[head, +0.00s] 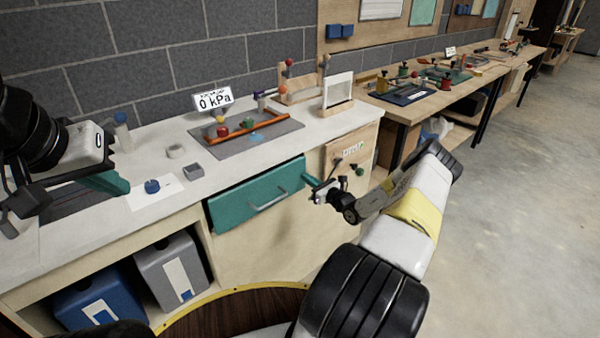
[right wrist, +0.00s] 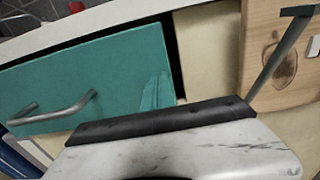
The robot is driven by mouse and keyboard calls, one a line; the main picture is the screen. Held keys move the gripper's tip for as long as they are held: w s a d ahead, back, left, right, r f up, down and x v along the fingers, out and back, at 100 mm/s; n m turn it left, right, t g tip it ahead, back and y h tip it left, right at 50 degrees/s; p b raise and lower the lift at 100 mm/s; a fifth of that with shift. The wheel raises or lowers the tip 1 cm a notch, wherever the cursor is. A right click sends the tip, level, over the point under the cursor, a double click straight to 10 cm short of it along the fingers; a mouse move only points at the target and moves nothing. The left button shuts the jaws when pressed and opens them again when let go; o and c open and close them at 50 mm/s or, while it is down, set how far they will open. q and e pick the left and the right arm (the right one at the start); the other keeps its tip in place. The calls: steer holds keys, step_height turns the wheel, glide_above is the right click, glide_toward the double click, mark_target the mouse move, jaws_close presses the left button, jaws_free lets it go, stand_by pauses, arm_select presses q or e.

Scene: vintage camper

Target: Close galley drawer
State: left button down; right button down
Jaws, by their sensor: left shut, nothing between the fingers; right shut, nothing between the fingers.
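The galley drawer (head: 232,207) has a teal front with a grey bar handle (head: 268,201) and sits under the white counter. Its front stands slightly out from the cabinet; the right wrist view shows the teal front (right wrist: 110,75) with a dark gap along its top and right edges. My right gripper (head: 308,180) is shut and empty at the right end of the drawer front, right of the handle. Its teal fingertips (right wrist: 157,90) overlap the front in the right wrist view; I cannot tell if they touch. My left gripper (head: 118,184) is shut and empty above the counter's left part.
The white counter (head: 160,205) holds a grey mat (head: 205,145) with small parts, small grey boxes and a blue knob (head: 152,186). A wooden panel (head: 345,150) with a lever is right of the drawer. Grey (head: 172,270) and blue (head: 95,300) bins stand below. Floor at right is clear.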

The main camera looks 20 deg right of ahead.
steer(key=shift+x, duration=1.15)
steer(key=shift+w+r, duration=0.15)
steer(key=shift+r, duration=0.05)
